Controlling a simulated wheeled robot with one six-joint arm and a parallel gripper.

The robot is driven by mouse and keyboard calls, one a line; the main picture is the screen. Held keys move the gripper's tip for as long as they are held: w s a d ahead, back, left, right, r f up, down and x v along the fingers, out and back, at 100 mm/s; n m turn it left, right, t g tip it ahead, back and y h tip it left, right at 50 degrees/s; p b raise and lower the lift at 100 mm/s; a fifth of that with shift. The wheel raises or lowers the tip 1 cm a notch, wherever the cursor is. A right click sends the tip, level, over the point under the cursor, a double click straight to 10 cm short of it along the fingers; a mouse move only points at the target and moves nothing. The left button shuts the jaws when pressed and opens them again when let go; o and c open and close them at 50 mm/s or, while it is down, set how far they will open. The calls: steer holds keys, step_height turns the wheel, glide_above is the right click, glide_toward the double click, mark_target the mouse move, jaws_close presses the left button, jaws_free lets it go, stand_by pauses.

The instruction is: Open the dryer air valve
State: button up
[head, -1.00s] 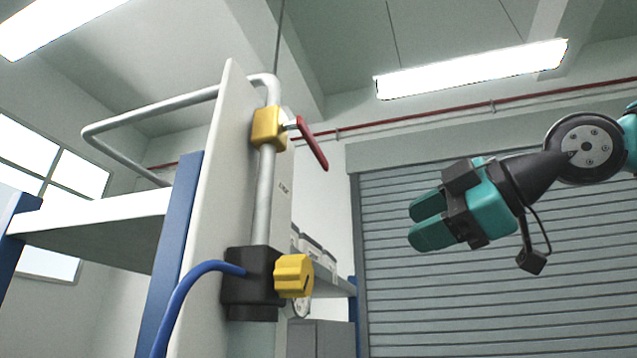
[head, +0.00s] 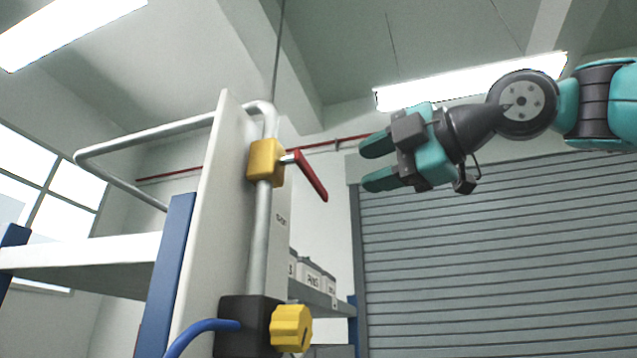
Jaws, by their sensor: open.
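The dryer air valve is a yellow valve body (head: 265,161) on a vertical grey pipe (head: 260,235), fixed along a pale upright panel (head: 212,220). Its red lever handle (head: 312,176) sticks out to the right and slants down to the right. Lower on the pipe is a black block with a yellow knob (head: 291,328). My gripper (head: 370,163) is open and empty, to the right of the red lever and apart from it. Its teal fingers point left, at about the lever's height in the picture.
A blue hose (head: 200,332) runs into the black block. A shelf (head: 80,252) with blue posts stands at the left. Grey labelled bins (head: 312,278) sit on a shelf behind the panel. A roller shutter (head: 470,260) fills the right background.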

mark_target(321, 187)
steer(key=p+x, duration=0.3)
steer(key=x, duration=0.6)
steer(key=shift+w+a+r+p, duration=0.15)
steer(key=shift+w+p, duration=0.05)
steer(key=shift+p, duration=0.15)
steer(key=shift+w+a, duration=0.3)
jaws_close()
